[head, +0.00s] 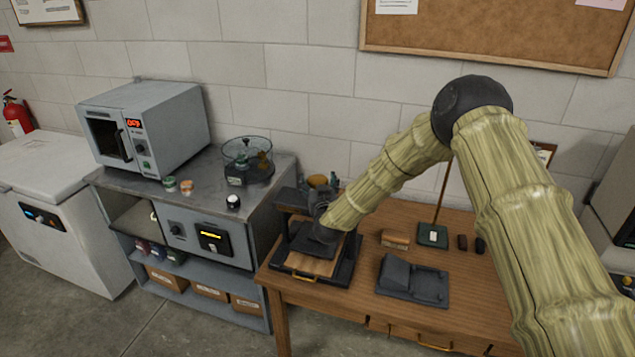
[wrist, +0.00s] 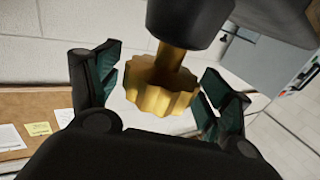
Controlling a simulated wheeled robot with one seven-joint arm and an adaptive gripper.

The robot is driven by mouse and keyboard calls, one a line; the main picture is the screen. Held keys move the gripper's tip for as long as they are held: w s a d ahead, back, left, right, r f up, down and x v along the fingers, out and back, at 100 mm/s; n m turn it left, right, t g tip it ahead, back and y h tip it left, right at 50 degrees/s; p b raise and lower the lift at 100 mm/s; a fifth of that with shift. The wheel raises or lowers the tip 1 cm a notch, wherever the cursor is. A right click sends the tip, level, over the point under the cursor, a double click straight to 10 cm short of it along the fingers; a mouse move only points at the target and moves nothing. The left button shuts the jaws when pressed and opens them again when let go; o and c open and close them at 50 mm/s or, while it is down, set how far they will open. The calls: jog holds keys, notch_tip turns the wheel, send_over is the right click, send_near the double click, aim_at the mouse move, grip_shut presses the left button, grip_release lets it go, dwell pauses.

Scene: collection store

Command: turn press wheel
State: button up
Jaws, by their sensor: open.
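The press wheel (wrist: 160,92) is a brass-coloured knob with a scalloped rim on a brass shaft, in the middle of the wrist view. The shaft runs into a dark grey part of the press. My gripper (wrist: 162,80) is open, with one dark green-padded finger on each side of the wheel. Gaps show between the wheel and both fingers. In the head view the dark press (head: 345,272) stands at the left end of the wooden table, with a wooden board on its base. My arm and gripper partly hide its upper part.
A dark grey device (head: 412,280), a brown block (head: 396,239) and a green-based stand (head: 433,236) sit on the wooden table (head: 335,310) to the right of the press. A metal cabinet (head: 215,205) with a grey oven (head: 145,125) stands to the left. A wall is close behind.

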jog(key=c, duration=1)
jog(key=shift+f+h+b, duration=0.1)
jog(key=shift+h+b, duration=0.3)
jog(key=shift+b, duration=0.1)
jog(key=shift+m+h+b, duration=1.7)
jog(key=shift+h+b, duration=0.15)
jog(key=shift+h, duration=0.45)
